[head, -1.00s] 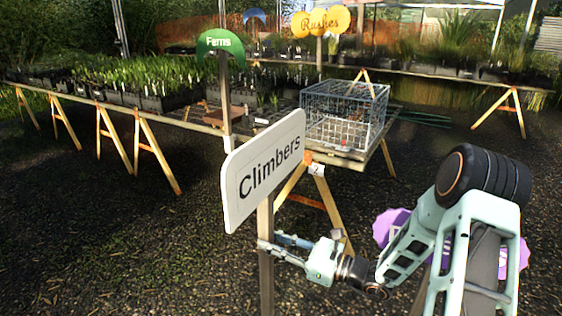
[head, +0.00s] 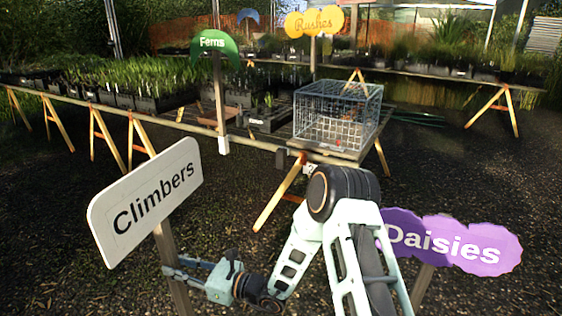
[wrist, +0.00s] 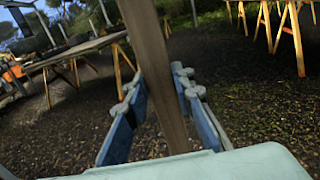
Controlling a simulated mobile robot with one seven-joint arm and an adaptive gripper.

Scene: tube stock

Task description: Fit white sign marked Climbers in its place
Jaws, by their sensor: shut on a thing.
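The white sign marked Climbers (head: 146,203) stands at the left front of the head view, its board tilted up to the right, on a brown wooden post (head: 168,250). My gripper (head: 173,272) is shut on this post below the board. In the wrist view the post (wrist: 155,70) runs between the two blue-grey fingers of my gripper (wrist: 158,92), leaning slightly. The sign's board is out of the wrist view, and the foot of the post is hidden in both views.
A long trestle table (head: 180,120) with plant trays stands behind. It bears a green Ferns sign (head: 212,44), held at the edge by a white bracket (head: 223,145), and a wire cage (head: 338,115). A purple Daisies sign (head: 455,243) stands right of my arm. Dark open ground lies between.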

